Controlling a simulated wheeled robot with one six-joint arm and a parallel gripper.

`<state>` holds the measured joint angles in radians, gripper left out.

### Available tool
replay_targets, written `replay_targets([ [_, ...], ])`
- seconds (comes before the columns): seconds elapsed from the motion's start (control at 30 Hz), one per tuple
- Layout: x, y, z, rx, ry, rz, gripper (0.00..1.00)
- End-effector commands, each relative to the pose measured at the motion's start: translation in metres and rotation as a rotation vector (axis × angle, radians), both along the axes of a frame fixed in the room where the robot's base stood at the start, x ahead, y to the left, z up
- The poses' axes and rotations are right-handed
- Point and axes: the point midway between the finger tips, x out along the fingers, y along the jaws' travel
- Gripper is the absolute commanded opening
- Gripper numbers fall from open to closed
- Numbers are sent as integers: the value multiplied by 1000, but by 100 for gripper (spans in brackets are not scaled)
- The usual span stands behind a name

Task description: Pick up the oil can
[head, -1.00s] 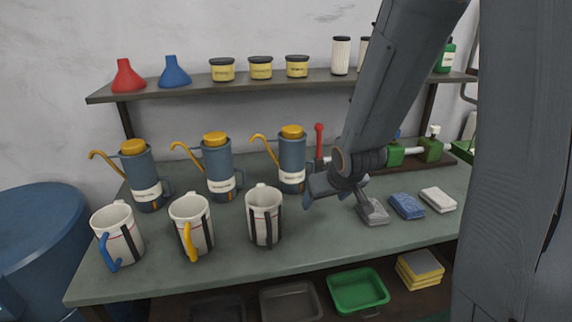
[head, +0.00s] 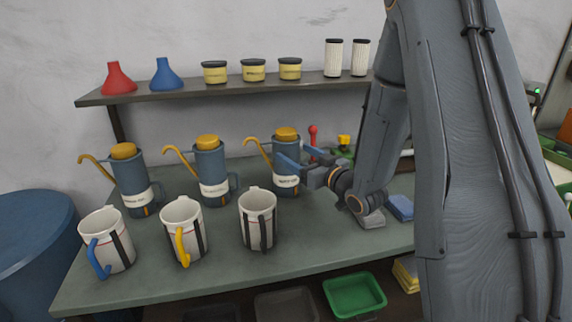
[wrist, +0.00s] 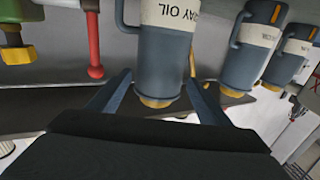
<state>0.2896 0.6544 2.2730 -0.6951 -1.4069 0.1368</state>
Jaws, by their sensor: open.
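Three blue-grey oil cans with yellow caps, curved yellow spouts and white labels stand in a row on the bench: left (head: 132,183), middle (head: 211,170) and right (head: 284,150). My gripper (head: 296,158) is open at the right can, with a finger partly in front of it. In the wrist view, the right can (wrist: 165,60), its label ending in "AY OIL", appears cap down between the spread fingers of my gripper (wrist: 158,80). I cannot tell whether the fingers touch it. The other two cans (wrist: 248,45) (wrist: 290,52) stand to the right there.
Three white mugs (head: 107,240) (head: 183,230) (head: 257,219) stand in front of the cans. A red-handled tool (head: 313,135) is just right of the right can. A shelf (head: 215,92) with funnels and jars runs behind.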

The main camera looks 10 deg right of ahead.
Motion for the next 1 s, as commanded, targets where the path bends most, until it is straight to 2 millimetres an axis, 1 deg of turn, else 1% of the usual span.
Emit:
replay_targets([
  [0.17,16,7,3,-1,0,1,72],
  [0.43,48,21,4,0,1,1,72],
  [0.57,54,23,3,0,1,-1,72],
  [0.77,55,22,2,-1,2,-2,72],
  [1.0,54,22,3,-1,2,-2,31],
])
